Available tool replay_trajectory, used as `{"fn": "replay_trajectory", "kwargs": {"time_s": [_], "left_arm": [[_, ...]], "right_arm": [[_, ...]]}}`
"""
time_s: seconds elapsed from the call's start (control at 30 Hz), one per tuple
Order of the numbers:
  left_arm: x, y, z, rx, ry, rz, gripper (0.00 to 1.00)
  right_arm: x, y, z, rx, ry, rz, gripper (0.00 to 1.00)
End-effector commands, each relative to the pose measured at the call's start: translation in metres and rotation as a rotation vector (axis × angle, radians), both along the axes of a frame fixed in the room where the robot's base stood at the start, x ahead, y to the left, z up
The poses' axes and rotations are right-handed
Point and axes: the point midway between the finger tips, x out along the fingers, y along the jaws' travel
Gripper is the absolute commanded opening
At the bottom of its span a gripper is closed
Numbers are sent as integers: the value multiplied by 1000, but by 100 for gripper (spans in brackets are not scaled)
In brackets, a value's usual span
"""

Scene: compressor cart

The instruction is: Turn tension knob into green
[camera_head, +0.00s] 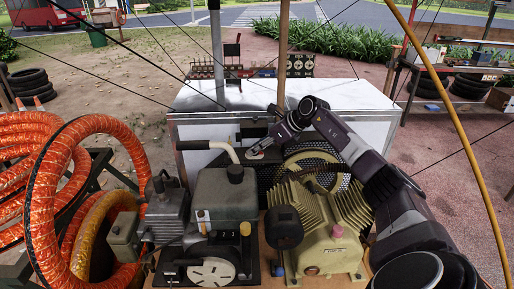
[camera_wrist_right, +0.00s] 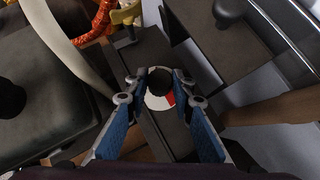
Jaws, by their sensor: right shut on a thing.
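The tension knob (camera_wrist_right: 157,80) is a dark round knob in the middle of the right wrist view. It sits over a small dial (camera_wrist_right: 155,102) whose visible parts are white and red; I see no green on it. My right gripper (camera_wrist_right: 159,78) is shut on the knob, with a blue-padded finger on each side. In the head view my right gripper (camera_head: 256,151) reaches in from the right, over the machine just in front of the white box. The knob is too small and covered there to make out. My left gripper is not in view.
A white box (camera_head: 345,95) stands behind the machine. A ribbed beige compressor (camera_head: 325,225) sits below my right arm, and a grey-green tank (camera_head: 225,195) is to its left. A pale curved pipe (camera_wrist_right: 65,45) runs close to the gripper. Orange hoses (camera_head: 50,180) fill the left side.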

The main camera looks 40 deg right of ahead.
Motion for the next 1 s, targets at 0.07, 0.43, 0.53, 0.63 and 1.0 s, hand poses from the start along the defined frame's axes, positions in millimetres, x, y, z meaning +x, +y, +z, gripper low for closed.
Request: {"fn": "replay_trajectory", "kwargs": {"time_s": [0.07, 0.43, 0.53, 0.63, 1.0], "left_arm": [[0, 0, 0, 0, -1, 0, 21], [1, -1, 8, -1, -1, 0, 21], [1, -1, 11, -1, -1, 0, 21], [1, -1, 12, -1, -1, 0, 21], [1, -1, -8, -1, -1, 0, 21]], "right_arm": [[0, 0, 0, -3, -1, -4, 0], [-1, 1, 2, -8, 0, -138, 0], [-1, 3, 2, -8, -1, -211, 0], [-1, 3, 2, -9, -4, -293, 0], [2, 9, -1, -3, -8, -616, 0]]}}
